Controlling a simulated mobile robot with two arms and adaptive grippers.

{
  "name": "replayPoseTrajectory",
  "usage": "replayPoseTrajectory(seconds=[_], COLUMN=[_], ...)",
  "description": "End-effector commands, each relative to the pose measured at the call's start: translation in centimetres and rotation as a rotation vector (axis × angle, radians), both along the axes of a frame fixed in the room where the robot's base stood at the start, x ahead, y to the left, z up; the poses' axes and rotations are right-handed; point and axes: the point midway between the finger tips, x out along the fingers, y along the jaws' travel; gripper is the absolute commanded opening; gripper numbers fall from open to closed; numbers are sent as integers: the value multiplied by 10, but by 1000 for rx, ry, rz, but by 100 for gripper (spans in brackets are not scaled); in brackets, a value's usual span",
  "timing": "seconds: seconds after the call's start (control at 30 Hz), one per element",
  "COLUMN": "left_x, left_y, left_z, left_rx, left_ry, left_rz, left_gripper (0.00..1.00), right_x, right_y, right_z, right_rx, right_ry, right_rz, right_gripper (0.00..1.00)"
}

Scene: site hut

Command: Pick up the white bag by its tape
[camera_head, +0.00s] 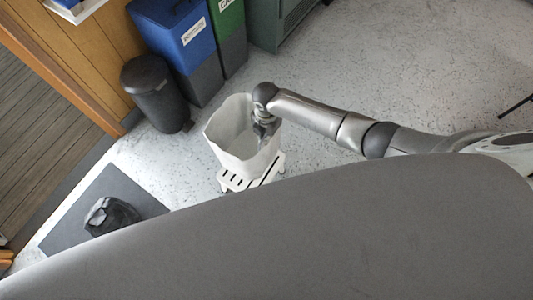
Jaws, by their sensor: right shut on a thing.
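The white bag (228,133) is open at the top and stands upright, on or just above a white slatted stool (240,181). Whether its underside touches the stool I cannot tell. My right gripper (264,131) reaches down at the bag's right rim and is shut on it. The tape is not clear to see; the gripper hides that part of the rim. My left gripper is not in view.
A dark bin (156,92), a blue bin (183,42) and a green bin (228,30) stand along the wooden wall. A black bag (111,215) lies on a dark mat (70,222) at the lower left. The floor at the right is mostly clear.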

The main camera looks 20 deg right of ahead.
Motion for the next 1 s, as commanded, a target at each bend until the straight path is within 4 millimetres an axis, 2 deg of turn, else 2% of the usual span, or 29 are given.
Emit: replayPoseTrajectory(seconds=[1.0], left_x=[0], left_y=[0], left_z=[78], left_rx=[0], left_ry=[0], left_rz=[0], left_gripper=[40], right_x=[0], right_y=[0], right_z=[81], right_rx=[1], right_ry=[-1], right_rz=[0], right_gripper=[0])
